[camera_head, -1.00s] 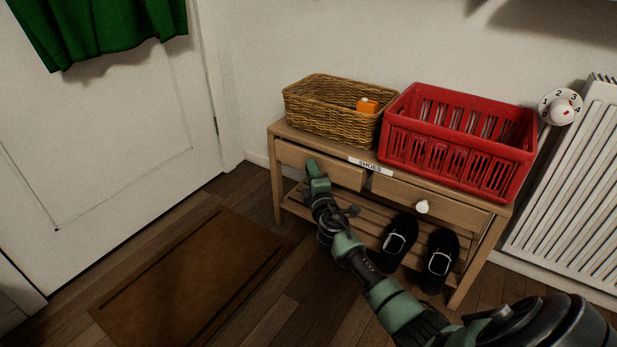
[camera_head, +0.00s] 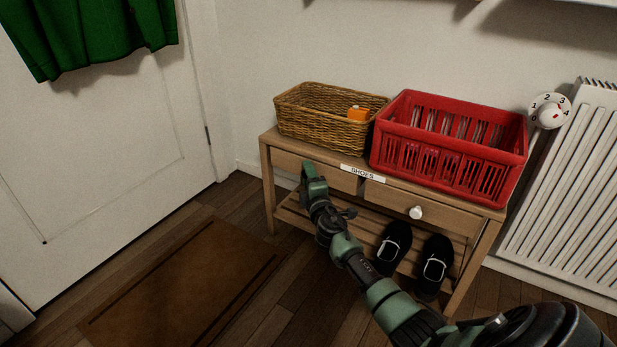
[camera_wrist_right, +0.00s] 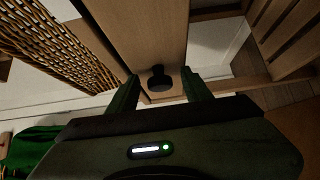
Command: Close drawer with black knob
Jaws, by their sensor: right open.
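The wooden shoe bench has a left drawer (camera_head: 341,180) whose front looks flush or nearly flush with the frame in the head view. In the right wrist view, the black knob (camera_wrist_right: 160,77) sits on the wooden drawer front (camera_wrist_right: 145,30). My right gripper (camera_head: 311,170) is at this drawer front, with its arm coming in from the lower right. In the wrist view, the open fingers (camera_wrist_right: 160,88) lie on either side of the knob, and no grip on it shows. In the head view, the gripper hides the knob. My left gripper is not in view.
A right drawer with a white knob (camera_head: 416,212) looks shut. A wicker basket (camera_head: 330,125) and a red crate (camera_head: 450,147) stand on the bench. Black shoes (camera_head: 434,266) are on the slatted shelf below. A radiator (camera_head: 565,190) is at the right and a doormat (camera_head: 185,285) at the left.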

